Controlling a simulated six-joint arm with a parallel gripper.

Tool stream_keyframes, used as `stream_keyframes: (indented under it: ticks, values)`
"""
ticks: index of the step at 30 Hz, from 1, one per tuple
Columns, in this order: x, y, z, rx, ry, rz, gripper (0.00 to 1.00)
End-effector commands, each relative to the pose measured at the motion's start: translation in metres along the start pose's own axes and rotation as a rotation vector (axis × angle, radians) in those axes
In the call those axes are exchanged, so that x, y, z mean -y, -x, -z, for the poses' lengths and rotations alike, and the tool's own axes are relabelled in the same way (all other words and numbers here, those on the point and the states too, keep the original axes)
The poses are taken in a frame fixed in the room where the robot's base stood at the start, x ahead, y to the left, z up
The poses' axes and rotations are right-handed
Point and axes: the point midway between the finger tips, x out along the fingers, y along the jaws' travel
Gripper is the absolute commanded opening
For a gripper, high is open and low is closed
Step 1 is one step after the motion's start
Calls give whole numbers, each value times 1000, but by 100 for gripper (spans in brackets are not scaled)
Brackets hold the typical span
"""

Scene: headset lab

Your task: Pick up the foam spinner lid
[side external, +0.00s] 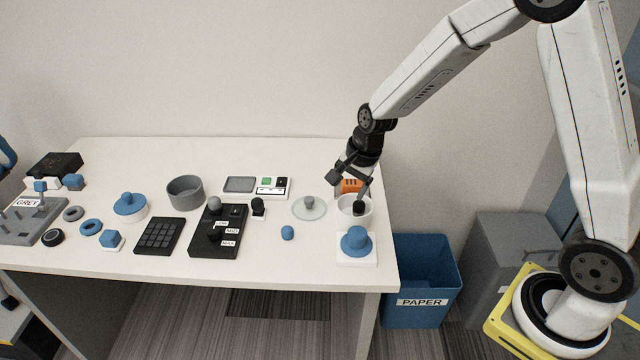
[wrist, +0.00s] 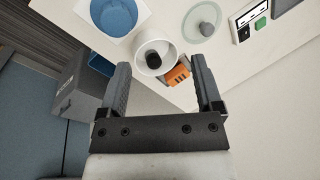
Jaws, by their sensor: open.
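A round translucent disc with a grey knob (side external: 309,207), which looks like the lid, lies flat on the table left of a white round bowl (side external: 341,215). The disc also shows in the wrist view (wrist: 201,30), at the upper right. The bowl (wrist: 141,62) has a black piece (wrist: 154,59) inside. My gripper (side external: 350,188) is open and empty, above the bowl and to the right of the disc. In the wrist view the bowl lies between my fingertips (wrist: 161,68), and the disc is beyond them.
An orange block (side external: 351,185) stands behind the bowl, and a blue knob on a white base (side external: 355,243) stands in front. A small blue piece (side external: 288,232) and a black control box (side external: 219,240) are left. Blue PAPER bin (side external: 425,275) stands beyond the table's right edge.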

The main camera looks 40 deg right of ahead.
Motion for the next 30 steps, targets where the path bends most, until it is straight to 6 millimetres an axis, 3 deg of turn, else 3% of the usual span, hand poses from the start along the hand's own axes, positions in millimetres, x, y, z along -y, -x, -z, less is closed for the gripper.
stream_keyframes:
  ticks: [9, 18, 24, 30]
  values:
    - [46, -47, 34, 40, -581, 28, 83]
    - [78, -93, 63, 95, -1110, 42, 83]
    - [89, -113, 76, 125, -1343, 45, 83]
    - [93, -119, 80, 136, -1418, 44, 83]
